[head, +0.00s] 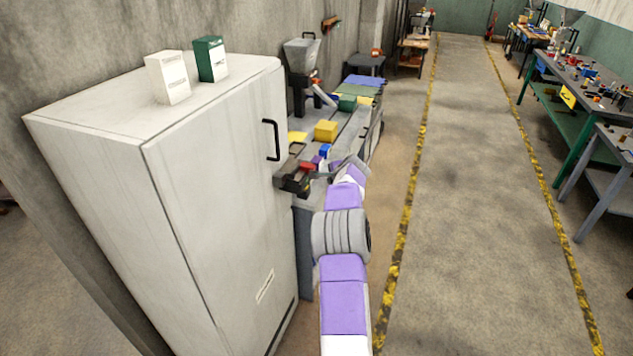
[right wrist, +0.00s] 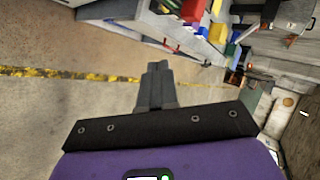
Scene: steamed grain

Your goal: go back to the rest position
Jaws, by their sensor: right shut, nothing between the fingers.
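My right gripper (right wrist: 157,70) shows in the right wrist view with its dark fingers together and nothing between them. It is over the floor beside the workbench, with no object in contact. In the head view my purple and white arm reaches forward from the bottom, along the right side of the white cabinet. Its far end is near the bench edge, and the fingers cannot be made out clearly there. My left gripper is not in view.
The tall white cabinet (head: 215,220) stands close on the left, with a white box (head: 168,79) and a green box (head: 211,60) on top. A workbench with a yellow block (head: 326,131) lies beyond it. The aisle (head: 480,200) between yellow lines is clear; benches stand right.

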